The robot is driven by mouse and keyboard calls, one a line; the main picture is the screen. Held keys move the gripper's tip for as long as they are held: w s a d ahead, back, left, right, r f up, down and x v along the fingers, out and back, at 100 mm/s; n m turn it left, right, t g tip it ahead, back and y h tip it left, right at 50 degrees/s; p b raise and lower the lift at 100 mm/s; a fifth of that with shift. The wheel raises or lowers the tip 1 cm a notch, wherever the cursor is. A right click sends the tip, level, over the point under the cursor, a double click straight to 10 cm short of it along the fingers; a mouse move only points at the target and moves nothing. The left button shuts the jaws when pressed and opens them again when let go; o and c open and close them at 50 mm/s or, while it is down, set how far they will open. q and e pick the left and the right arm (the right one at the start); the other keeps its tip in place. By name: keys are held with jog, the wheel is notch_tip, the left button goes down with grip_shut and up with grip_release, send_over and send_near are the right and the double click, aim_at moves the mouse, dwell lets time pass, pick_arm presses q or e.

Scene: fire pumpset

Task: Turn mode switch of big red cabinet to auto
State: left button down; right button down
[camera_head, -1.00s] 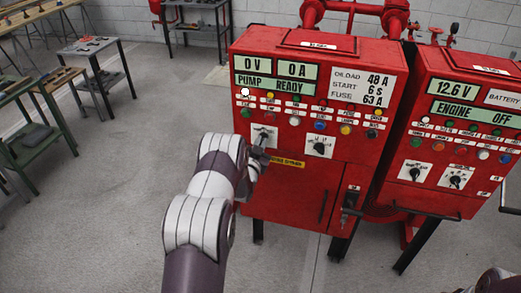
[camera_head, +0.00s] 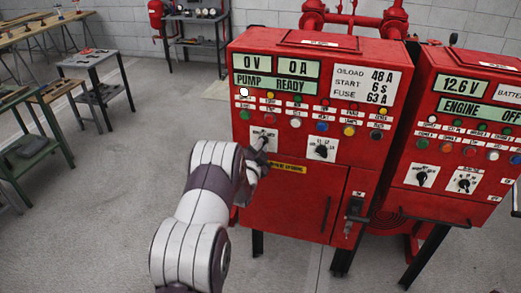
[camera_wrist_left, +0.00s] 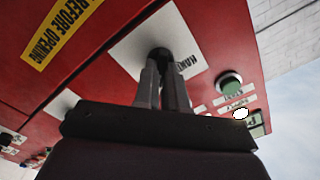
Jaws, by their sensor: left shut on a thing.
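The big red cabinet (camera_head: 290,205) stands in the centre of the head view, with "PUMP READY" on its display. Its left rotary switch, on a white plate (camera_head: 257,133), is mostly hidden by my left gripper (camera_head: 262,150). In the left wrist view, the two fingers (camera_wrist_left: 165,72) are shut on the dark switch knob (camera_wrist_left: 159,53), in front of a white label plate (camera_wrist_left: 128,50) with partly readable lettering, "HAN...". The knob's pointing direction is hidden. A second rotary switch (camera_head: 321,150) is to the right, untouched. My right gripper is out of view.
A smaller red cabinet (camera_head: 450,150) reading "ENGINE OFF" stands at the right. Lamps and buttons sit above the switches; a green button (camera_wrist_left: 230,83) is close to the fingers. The cabinet's lower right has a handle (camera_head: 354,210). Floor at the left is clear before the workbenches.

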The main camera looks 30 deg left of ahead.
pick_arm(q)
jog(key=shift+f, duration=0.15)
jog(key=c, duration=1.2)
grip_release()
jog(key=shift+s+d, duration=0.1)
jog(key=b+v, duration=0.3)
jog(key=v, duration=0.9)
jog(key=shift+s, duration=0.4)
